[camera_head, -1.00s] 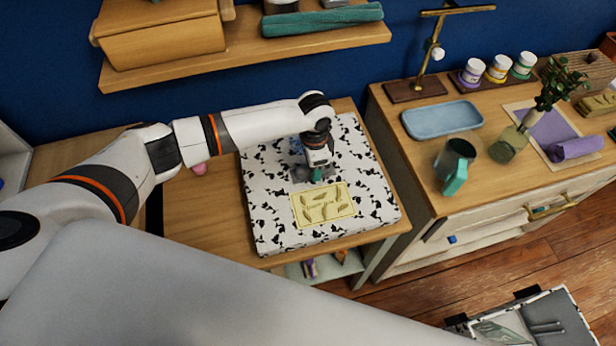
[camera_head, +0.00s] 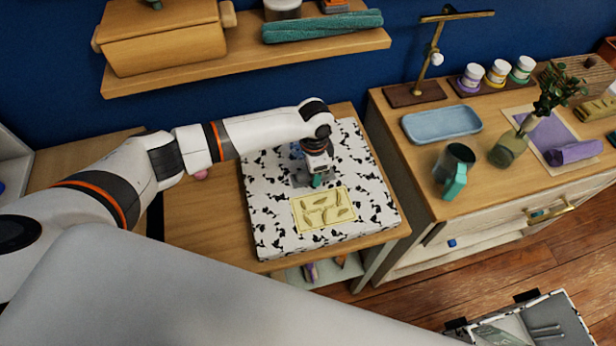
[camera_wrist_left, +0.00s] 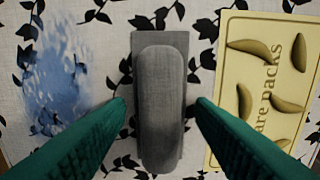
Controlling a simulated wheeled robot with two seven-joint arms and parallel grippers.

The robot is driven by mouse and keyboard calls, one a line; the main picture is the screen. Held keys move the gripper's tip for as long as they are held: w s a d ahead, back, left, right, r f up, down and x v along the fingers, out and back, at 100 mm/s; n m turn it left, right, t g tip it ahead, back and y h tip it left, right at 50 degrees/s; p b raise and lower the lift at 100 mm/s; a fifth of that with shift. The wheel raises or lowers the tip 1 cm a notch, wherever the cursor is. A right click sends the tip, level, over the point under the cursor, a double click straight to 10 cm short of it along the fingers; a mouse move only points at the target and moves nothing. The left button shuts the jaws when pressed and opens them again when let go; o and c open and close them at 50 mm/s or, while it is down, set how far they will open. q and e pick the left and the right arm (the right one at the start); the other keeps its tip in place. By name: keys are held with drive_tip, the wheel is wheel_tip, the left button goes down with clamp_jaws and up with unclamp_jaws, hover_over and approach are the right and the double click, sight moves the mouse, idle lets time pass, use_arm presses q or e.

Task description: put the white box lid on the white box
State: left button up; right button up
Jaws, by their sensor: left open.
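The white box lid (camera_head: 270,215), patterned with black leaves, lies flat on a wooden table. It carries a yellow label (camera_head: 323,208) and a grey handle, seen in the left wrist view (camera_wrist_left: 160,60). My left gripper (camera_head: 316,182) is over the lid; its green fingers (camera_wrist_left: 156,105) are open, one on each side of the handle, with visible gaps. An open box with a white, black-marked rim (camera_head: 577,318), apparently the white box, is low at the right and partly cut off by the frame. Things lie inside it. My right gripper is not in view.
Right of the lid, a cabinet top holds a blue tray (camera_head: 442,120), a dark mug (camera_head: 455,165), a vase with a plant (camera_head: 510,148) and a brass stand (camera_head: 432,60). A wooden shelf (camera_head: 245,60) hangs behind. Wooden floor (camera_head: 490,275) lies before the cabinet.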

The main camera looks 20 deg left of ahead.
use_arm(q)
drive_tip(key=shift+p, duration=0.3)
drive_tip(key=shift+c, duration=0.2)
clamp_jaws()
idle(0.3)
